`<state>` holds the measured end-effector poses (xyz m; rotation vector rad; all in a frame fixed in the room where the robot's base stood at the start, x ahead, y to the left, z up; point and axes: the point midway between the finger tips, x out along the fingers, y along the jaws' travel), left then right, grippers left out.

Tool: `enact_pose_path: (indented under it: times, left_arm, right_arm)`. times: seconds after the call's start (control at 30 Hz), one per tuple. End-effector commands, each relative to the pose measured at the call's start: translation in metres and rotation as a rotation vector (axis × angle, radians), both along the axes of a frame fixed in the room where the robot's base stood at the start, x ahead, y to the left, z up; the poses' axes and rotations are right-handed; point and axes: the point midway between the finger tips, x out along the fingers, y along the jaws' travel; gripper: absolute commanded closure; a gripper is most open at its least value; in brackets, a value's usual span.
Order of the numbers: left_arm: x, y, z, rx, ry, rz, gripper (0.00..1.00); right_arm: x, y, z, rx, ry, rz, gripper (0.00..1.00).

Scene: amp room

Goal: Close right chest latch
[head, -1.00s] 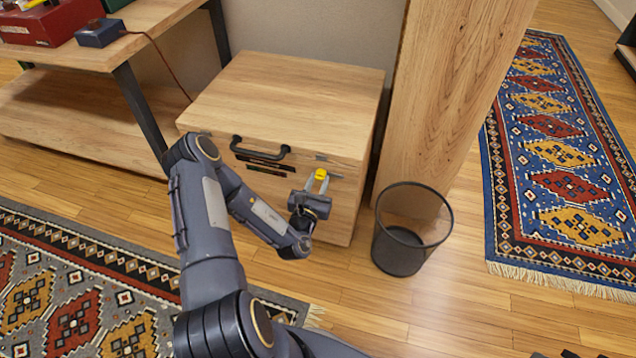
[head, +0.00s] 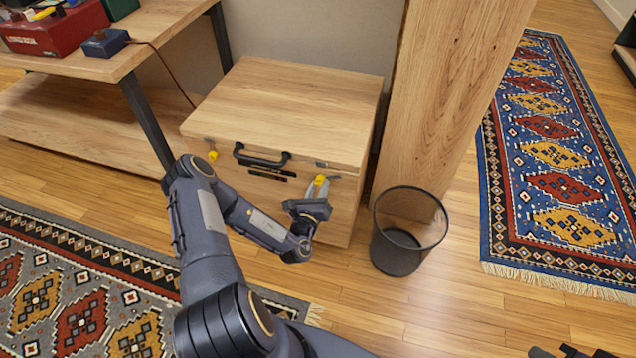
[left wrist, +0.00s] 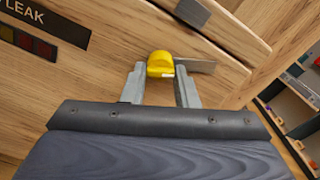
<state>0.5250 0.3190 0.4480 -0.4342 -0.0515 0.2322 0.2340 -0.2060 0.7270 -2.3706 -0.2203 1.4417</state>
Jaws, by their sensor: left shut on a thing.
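The wooden chest (head: 285,100) stands against the wall with its lid down and a black handle (head: 262,158) on its front. A metal plate (head: 322,164) of the right latch is on the lid's front edge; it also shows in the left wrist view (left wrist: 192,12). The yellow latch piece (left wrist: 160,64) sits below the lid seam, with a metal strip reaching right from it. My left gripper (head: 318,186) is at this latch, shut on the yellow piece, with a finger on each side of it (left wrist: 160,82). The left latch (head: 212,155) has a yellow piece too, partly beside my arm.
A black mesh bin (head: 398,255) stands right of the chest, in front of a wooden post (head: 450,90). A wooden table (head: 130,55) with red and blue boxes is at left. Patterned rugs lie on both sides.

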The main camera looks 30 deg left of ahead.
Motion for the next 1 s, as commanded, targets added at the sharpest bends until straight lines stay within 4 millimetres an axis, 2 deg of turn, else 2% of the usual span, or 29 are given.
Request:
enact_pose_path:
  times: [0.03,0.4,1.0]
  left_arm:
    - [-0.001,0.000,0.003,-0.047,-0.007,0.002,0.96]
    - [-0.001,-0.001,0.002,-0.388,-0.089,0.004,0.96]
    - [-0.001,-0.003,0.003,-0.908,-0.216,0.002,0.96]
  right_arm:
    - [0.000,0.000,0.009,0.000,0.000,0.000,1.00]
    - [0.000,0.000,0.033,0.000,0.000,0.000,1.00]
    - [0.000,0.000,0.053,0.000,0.000,0.000,1.00]
